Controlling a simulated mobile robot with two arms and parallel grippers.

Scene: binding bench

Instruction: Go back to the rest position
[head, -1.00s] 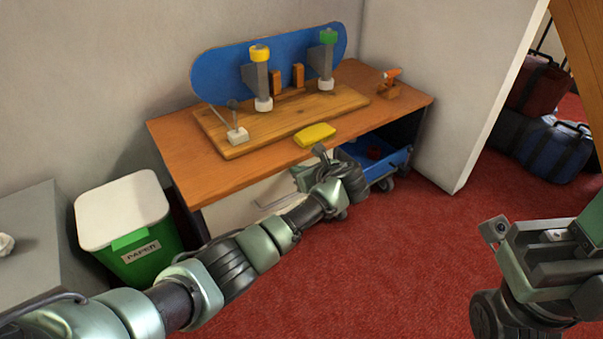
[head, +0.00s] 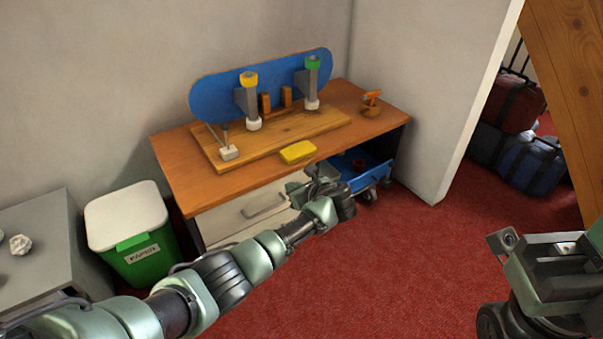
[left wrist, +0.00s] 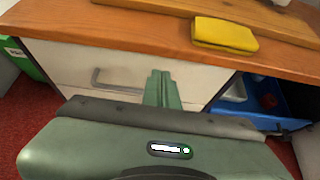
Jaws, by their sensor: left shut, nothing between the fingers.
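My left gripper (head: 296,188) is in front of the bench (head: 186,170), just below its top edge and near the white drawer (head: 228,217). In the left wrist view its two green fingers (left wrist: 162,88) are together, with nothing between them, in front of the drawer face beside the handle. My left arm is stretched forward from the lower left. Part of my right arm shows at the right edge of the head view, over the red carpet. I cannot make out its fingers.
On the bench, a yellow block (head: 298,152) lies by a wooden board (head: 212,158) bearing a blue skateboard deck (head: 212,97). A blue cart (head: 366,182) stands under the bench. A green paper bin (head: 150,262) and grey cabinet (head: 40,238) are left. Carpet ahead is clear.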

